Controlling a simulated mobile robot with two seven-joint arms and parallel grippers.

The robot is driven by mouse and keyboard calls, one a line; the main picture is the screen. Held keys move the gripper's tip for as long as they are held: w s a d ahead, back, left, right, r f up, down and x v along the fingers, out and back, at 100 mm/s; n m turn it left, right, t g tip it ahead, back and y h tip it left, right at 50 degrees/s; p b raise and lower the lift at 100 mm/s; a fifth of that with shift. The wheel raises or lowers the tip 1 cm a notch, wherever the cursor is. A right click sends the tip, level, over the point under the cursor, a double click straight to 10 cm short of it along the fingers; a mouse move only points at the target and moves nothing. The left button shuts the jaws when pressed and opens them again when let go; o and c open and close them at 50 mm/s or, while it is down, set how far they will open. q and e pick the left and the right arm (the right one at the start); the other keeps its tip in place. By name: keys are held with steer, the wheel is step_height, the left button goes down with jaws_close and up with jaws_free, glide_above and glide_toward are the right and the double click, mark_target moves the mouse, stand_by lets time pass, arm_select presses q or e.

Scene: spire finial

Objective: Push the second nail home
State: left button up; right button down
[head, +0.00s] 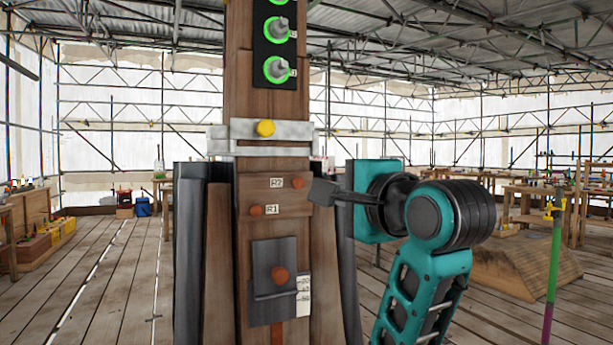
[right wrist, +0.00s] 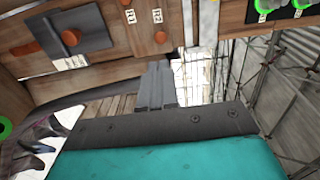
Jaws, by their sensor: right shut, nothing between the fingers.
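The nail labelled R2 (head: 297,182) shows as a round copper-orange head on the front of the wooden post (head: 272,100). The nail labelled R1 (head: 256,210) is lower and to its left. How far either stands out is hard to tell. My right gripper (head: 314,191) is shut and empty, its tips just right of the R2 nail near the post's right edge. In the right wrist view the closed fingers (right wrist: 154,70) point at the post, with the R2 head (right wrist: 161,37) just beyond their tips. I cannot tell whether they touch. My left gripper is out of view.
A dark grey plate (head: 272,258) with another copper head sits lower on the post. A metal band with a yellow knob (head: 265,128) crosses above the nails. Green-ringed fittings (head: 277,70) are higher up. Workbenches stand behind on both sides.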

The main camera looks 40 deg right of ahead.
mark_target(300, 183)
steer(key=p+x, duration=0.1)
steer(key=x, duration=0.9)
steer(key=shift+d+p, duration=0.15)
steer(key=shift+p, duration=0.25)
steer(key=shift+w+d, duration=0.15)
steer(key=shift+w, duration=0.2)
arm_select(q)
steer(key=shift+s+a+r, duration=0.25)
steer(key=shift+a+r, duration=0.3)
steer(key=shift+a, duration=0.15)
